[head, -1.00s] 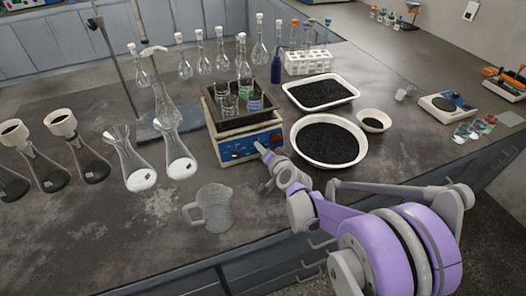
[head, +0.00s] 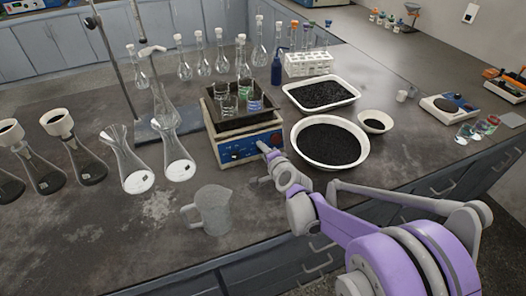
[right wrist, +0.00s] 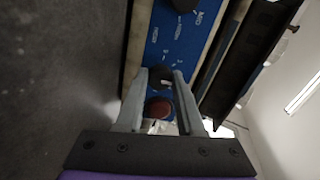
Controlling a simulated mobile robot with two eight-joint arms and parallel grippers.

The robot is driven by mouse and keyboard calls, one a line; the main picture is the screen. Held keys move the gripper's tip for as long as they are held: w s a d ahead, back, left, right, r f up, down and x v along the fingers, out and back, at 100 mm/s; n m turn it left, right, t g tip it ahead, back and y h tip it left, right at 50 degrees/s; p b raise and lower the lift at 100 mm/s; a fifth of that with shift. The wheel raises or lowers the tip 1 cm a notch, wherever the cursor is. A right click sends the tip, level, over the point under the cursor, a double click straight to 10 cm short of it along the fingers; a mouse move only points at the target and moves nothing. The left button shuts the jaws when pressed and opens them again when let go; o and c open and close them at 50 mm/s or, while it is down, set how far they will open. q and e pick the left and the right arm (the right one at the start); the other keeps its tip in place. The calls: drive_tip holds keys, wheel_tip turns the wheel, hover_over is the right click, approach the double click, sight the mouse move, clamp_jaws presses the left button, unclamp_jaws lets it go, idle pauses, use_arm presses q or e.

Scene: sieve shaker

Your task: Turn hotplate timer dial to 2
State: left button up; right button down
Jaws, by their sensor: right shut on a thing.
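The hotplate (head: 228,153) is a beige box with a blue control panel (head: 240,151) on its front, standing mid-table in the head view. The blue panel with white markings also shows in the right wrist view (right wrist: 172,38). My right gripper (head: 264,148) is at the right part of this panel. In the right wrist view its fingers (right wrist: 161,78) are closed on a dark round dial (right wrist: 159,75). A red round knob or button (right wrist: 158,107) shows between the fingers, nearer the palm. The dial's pointer and number cannot be read. My left gripper is out of view.
A black tray (head: 216,118) with beakers sits on the hotplate. A clear jug (head: 210,211) stands in front, left of my right arm. White bowls of black grains (head: 331,163) stand close on the right. Flasks (head: 126,160) stand at left.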

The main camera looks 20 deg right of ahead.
drive_tip(key=c, duration=0.5)
unclamp_jaws()
drive_tip(key=p+v, duration=0.1)
drive_tip(key=v, duration=1)
drive_tip(key=shift+p, duration=0.4)
drive_tip(key=s+a+r+n+g+y+p, duration=0.25)
drive_tip(key=s+a+n+g+p, duration=0.2)
drive_tip(key=s+a+n, duration=0.45)
drive_tip(key=s+n+g+p, duration=0.1)
drive_tip(key=s+n, duration=0.1)
drive_tip(key=s, duration=0.2)
drive_tip(key=s+n+g+h+p, duration=0.1)
drive_tip(key=s+n+p, duration=0.1)
drive_tip(key=s+n, duration=0.1)
drive_tip(key=s+n+g+p, duration=0.1)
drive_tip(key=s+n+g, duration=0.1)
drive_tip(key=s, duration=0.3)
drive_tip(key=shift+s+f+n+h+p, duration=0.15)
drive_tip(key=shift+s+n+h+p, duration=0.15)
drive_tip(key=shift+n+h, duration=0.1)
